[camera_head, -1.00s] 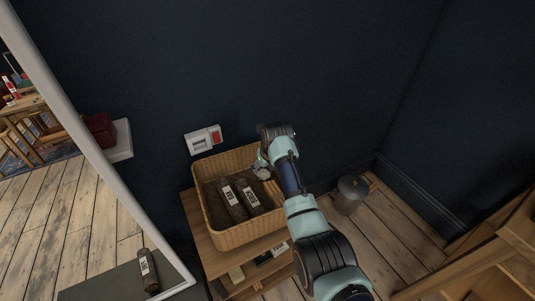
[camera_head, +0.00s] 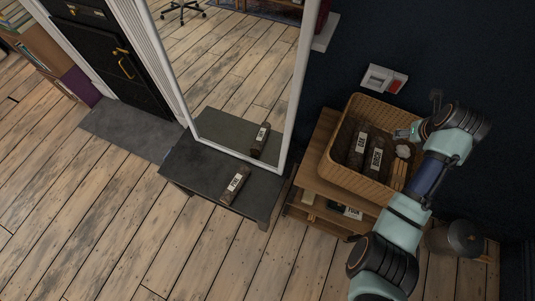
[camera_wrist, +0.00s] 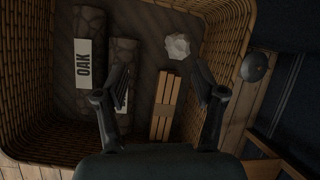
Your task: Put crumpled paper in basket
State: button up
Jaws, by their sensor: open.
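The crumpled paper (camera_head: 403,151) is a small white ball inside the wicker basket (camera_head: 349,178), near the basket's right side in the head view. In the wrist view, the paper (camera_wrist: 177,46) lies beyond my fingertips, apart from them, close to the wall of the basket (camera_wrist: 225,45). My gripper (camera_wrist: 163,78) is open and empty, its two fingers spread above the basket's inside. In the head view, my gripper (camera_head: 404,134) is over the basket's back right part, partly hidden by my wrist.
The basket holds labelled dark logs (camera_wrist: 88,62) and light wood sticks (camera_wrist: 166,106). It stands on a wooden shelf unit (camera_head: 318,150) by the dark wall. A white wall box (camera_head: 384,78), a metal bin (camera_head: 455,238), a mirror and a dark bench with another log (camera_head: 235,185) are nearby.

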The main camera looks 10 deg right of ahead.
jog(key=w+a+r+n+t, duration=0.2)
jog(key=w+a+n, duration=0.1)
jog(key=a+n, duration=0.55)
jog(key=w+a+r+n+t, duration=0.1)
jog(key=w+a+n, duration=0.1)
jog(key=a+n, duration=0.65)
jog(key=w+a+r+n+t, duration=0.25)
jog(key=a+n, duration=0.25)
jog(key=a, duration=0.7)
jog(key=s+a+r+n+t+y, duration=0.1)
jog(key=s+a+n, duration=0.3)
jog(key=a+n, duration=0.5)
jog(key=s+a+r+n+t+y, duration=0.2)
jog(key=s+a+n, duration=0.3)
jog(key=a+n, duration=0.5)
jog(key=shift+a+r+y, duration=0.3)
jog(key=shift+a+r, duration=0.15)
jog(key=shift+r, duration=0.4)
jog(key=shift+s+r+t, duration=0.1)
jog(key=shift+t, duration=0.15)
notch_tip(320, 180, up, 46)
jog(key=p, duration=4.6)
jog(key=shift+d, duration=0.15)
